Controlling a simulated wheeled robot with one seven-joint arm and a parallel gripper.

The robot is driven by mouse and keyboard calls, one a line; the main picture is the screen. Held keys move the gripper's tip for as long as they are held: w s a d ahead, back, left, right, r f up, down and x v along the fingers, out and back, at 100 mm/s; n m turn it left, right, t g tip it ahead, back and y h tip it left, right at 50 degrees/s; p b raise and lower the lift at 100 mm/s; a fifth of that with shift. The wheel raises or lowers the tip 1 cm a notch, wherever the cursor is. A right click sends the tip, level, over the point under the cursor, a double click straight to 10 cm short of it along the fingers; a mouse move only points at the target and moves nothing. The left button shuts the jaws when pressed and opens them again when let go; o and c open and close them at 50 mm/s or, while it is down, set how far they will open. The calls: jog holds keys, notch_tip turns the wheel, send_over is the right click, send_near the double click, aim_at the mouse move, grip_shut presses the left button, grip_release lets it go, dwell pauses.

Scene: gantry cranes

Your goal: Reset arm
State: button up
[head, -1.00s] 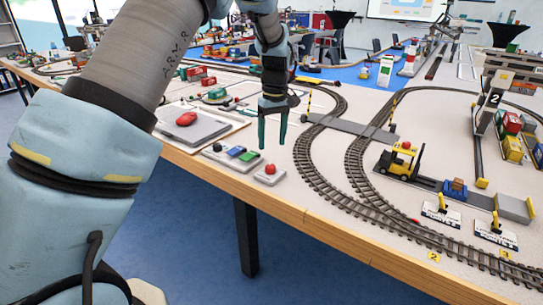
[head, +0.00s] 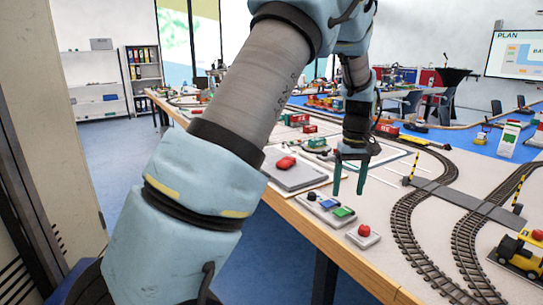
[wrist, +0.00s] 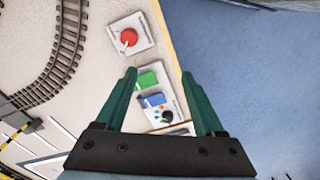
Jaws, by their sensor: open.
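My gripper (head: 350,178) is open and empty, with green fingers pointing down above the table's near edge. It hovers over a small control panel (head: 325,208) with a blue and a green button. In the wrist view the fingers (wrist: 160,105) stand apart on either side of that panel, whose green button (wrist: 147,80) shows between them. Nothing is between the fingertips.
A red-button box (head: 363,235) sits beside the panel; it also shows in the wrist view (wrist: 129,36). A grey plate with a red object (head: 286,162) lies to the left. Train tracks (head: 425,250) and a yellow forklift (head: 522,250) are to the right. Open floor (head: 100,155) lies left of the table.

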jog(key=a+r, duration=0.2)
jog(key=a, duration=1.1)
jog(key=s+a+m, duration=0.1)
jog(key=s+a, duration=0.5)
jog(key=a, duration=0.3)
jog(key=s+a+t+p, duration=0.1)
jog(key=s+a, duration=0.5)
jog(key=a, duration=0.3)
jog(key=shift+s+f+m+t+h, duration=0.25)
jog(key=shift+f+m+t+h, duration=0.05)
jog(key=shift+f+m, duration=0.15)
jog(key=shift+a, duration=0.1)
